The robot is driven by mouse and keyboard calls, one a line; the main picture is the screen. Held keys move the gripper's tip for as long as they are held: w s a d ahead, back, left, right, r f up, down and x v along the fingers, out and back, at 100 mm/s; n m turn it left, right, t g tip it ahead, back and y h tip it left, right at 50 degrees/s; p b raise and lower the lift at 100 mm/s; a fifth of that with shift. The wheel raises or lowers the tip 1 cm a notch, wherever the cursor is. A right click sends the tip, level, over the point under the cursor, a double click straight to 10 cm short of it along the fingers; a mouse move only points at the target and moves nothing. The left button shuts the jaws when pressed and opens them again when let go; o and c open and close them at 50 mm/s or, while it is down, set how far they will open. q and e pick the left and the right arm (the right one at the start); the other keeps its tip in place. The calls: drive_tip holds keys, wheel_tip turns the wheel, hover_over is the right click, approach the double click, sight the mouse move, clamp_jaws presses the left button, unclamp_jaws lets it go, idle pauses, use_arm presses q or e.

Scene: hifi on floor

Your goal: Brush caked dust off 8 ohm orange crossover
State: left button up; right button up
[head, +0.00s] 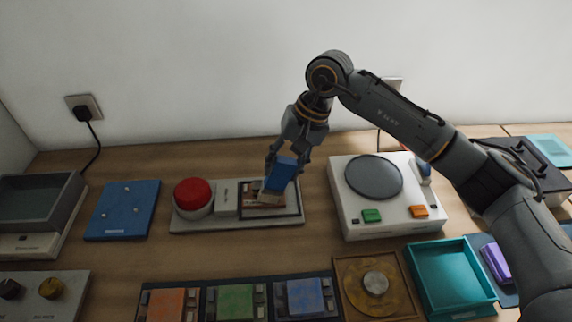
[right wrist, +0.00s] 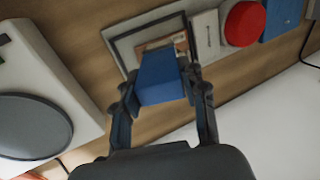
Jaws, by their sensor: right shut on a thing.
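My right gripper (head: 283,155) is shut on a blue block-shaped brush (head: 284,172), which has a paler lower part. In the right wrist view the blue body (right wrist: 160,78) sits between the fingers (right wrist: 160,95). The brush is over a dark-framed bay (head: 297,211) on a pale base with a red dome button. A brownish-orange piece (head: 252,198) lies in the bay, partly hidden by the brush; it also shows in the right wrist view (right wrist: 180,42). I cannot tell whether the brush touches it. An orange board (head: 170,304) lies at the front. My left gripper is out of view.
The red button (head: 193,195) is left of the bay. A white turntable-like unit (head: 348,222) stands right. Green (head: 235,301) and blue (head: 304,297) boards, a brown tray (head: 349,268) and a teal tray (head: 415,262) line the front. A blue plate (head: 123,208) lies left.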

drive_tip(key=shift+r+p, duration=1.05)
drive_tip(key=shift+r, duration=2)
drive_tip(key=shift+r+p, duration=0.65)
drive_tip(key=shift+r, duration=0.85)
drive_tip(key=shift+w+a+f+b, duration=0.1)
drive_tip(key=shift+a+f+b, duration=0.3)
drive_tip(key=shift+f+b, duration=0.15)
drive_tip(key=shift+w+a+f+b, duration=0.2)
drive_tip(key=shift+a+f+b, duration=0.1)
drive_tip(key=shift+a+f, duration=0.25)
